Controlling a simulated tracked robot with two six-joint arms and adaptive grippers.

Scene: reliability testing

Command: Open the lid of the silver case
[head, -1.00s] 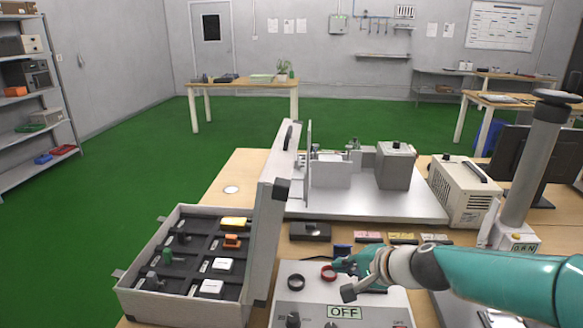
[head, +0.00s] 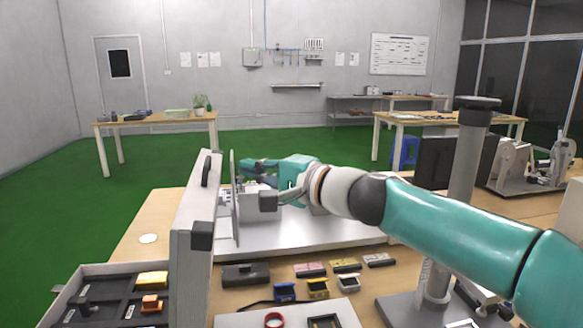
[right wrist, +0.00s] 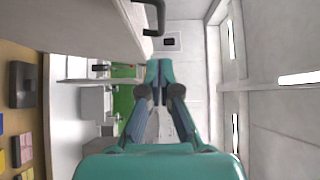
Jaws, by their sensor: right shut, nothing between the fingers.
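The silver case (head: 105,268) is at the bottom left of the head view, partly cut off, with dark foam and yellow and orange blocks inside. Its lid (head: 196,262) stands raised, nearly upright and seen almost edge-on, with a black handle (head: 207,168) near its far top. In the right wrist view the pale lid (right wrist: 75,22) and its handle (right wrist: 150,18) are at the top left. My right gripper (head: 247,166) is shut and empty, to the right of the lid and above the grey test rig. In the right wrist view its fingers (right wrist: 157,72) meet. My left gripper is out of view.
The grey test rig (head: 290,236) stands on the bench behind the small coloured boxes (head: 310,270). A grey column (head: 462,190) and a dark monitor (head: 432,160) stand at right. Green floor is open left of the bench.

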